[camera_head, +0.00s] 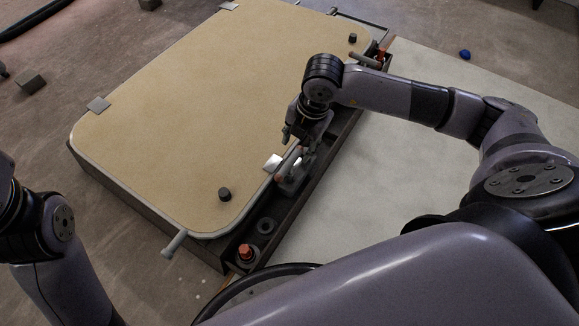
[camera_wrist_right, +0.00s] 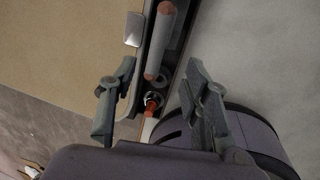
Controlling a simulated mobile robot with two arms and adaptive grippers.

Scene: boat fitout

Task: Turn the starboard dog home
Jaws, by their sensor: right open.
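A tan hatch panel (camera_head: 200,100) with a pale rim lies in a dark frame (camera_head: 120,187). A dog handle (camera_head: 289,160), a grey bar with a reddish-brown end, lies at the panel's right edge, partly hidden by my right gripper (camera_head: 298,148). In the right wrist view the handle (camera_wrist_right: 160,42) runs lengthwise, reddish at both ends. My right gripper (camera_wrist_right: 155,100) is open, its fingers apart on either side of the handle's line, without visible contact. No label shows which dog is the starboard one. My left gripper is out of view; only its arm shows at lower left.
Another lever (camera_head: 174,243) sticks out at the panel's near corner, and a brown-handled one (camera_head: 365,60) sits at the far right. An orange-red fitting (camera_head: 245,252) and dark ring (camera_head: 265,226) sit in the frame. Black knobs (camera_head: 224,194) stand on the panel. A pale surface (camera_head: 420,170) lies right.

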